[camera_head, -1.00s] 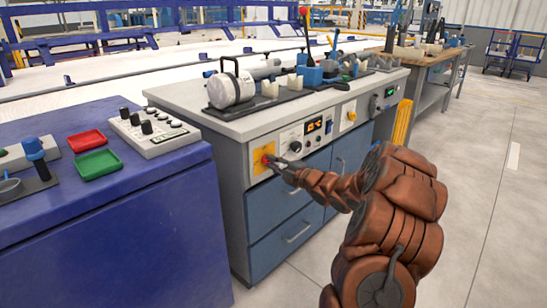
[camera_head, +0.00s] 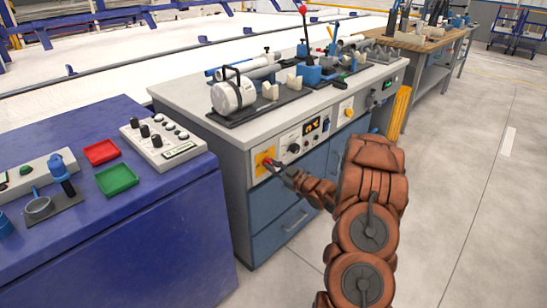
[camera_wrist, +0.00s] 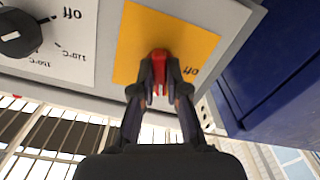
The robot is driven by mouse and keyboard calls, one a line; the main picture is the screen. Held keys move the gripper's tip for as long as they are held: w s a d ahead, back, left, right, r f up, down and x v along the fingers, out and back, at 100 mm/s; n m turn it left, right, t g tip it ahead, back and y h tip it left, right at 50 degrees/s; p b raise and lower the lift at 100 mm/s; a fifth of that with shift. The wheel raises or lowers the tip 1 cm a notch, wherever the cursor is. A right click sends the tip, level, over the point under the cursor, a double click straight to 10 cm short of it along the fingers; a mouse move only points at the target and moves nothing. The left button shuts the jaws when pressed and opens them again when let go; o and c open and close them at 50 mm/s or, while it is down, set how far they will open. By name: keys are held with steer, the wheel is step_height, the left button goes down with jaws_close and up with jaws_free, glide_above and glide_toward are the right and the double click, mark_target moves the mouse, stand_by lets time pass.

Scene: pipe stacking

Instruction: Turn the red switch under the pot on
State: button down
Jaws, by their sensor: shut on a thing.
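The red switch (camera_head: 267,161) sits on a yellow plate at the left end of the grey bench's front panel, below a white cylindrical pot (camera_head: 231,92) with a black handle. My gripper (camera_head: 276,168) is at the switch and partly covers it in the head view. In the wrist view, the red switch (camera_wrist: 159,60) stands between the two dark fingers of my gripper (camera_wrist: 160,80), which are closed on it. The yellow plate (camera_wrist: 190,42) shows an "off" label, upside down in the picture. The switch's exact angle is hard to tell.
A black dial (camera_wrist: 20,33) with temperature marks lies beside the yellow plate. A blue cabinet (camera_head: 110,240) with trays and a control box stands left of the bench. Blue drawers (camera_head: 285,225) are below the panel. The floor on the right is clear.

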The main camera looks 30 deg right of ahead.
steer(key=shift+w+a+r+m+p, duration=0.1)
steer(key=shift+r+m+p, duration=0.1)
steer(key=shift+m+p, duration=0.85)
steer(key=shift+w+r+m+p, duration=0.1)
steer(key=shift+r+m+p, duration=0.05)
steer(key=shift+m+p, duration=0.9)
steer(key=c, duration=1.2)
jaws_free()
steer(key=shift+f, duration=0.1)
steer(key=shift+s+f, duration=0.1)
steer(key=shift+f, duration=0.05)
steer(key=v, duration=1.2)
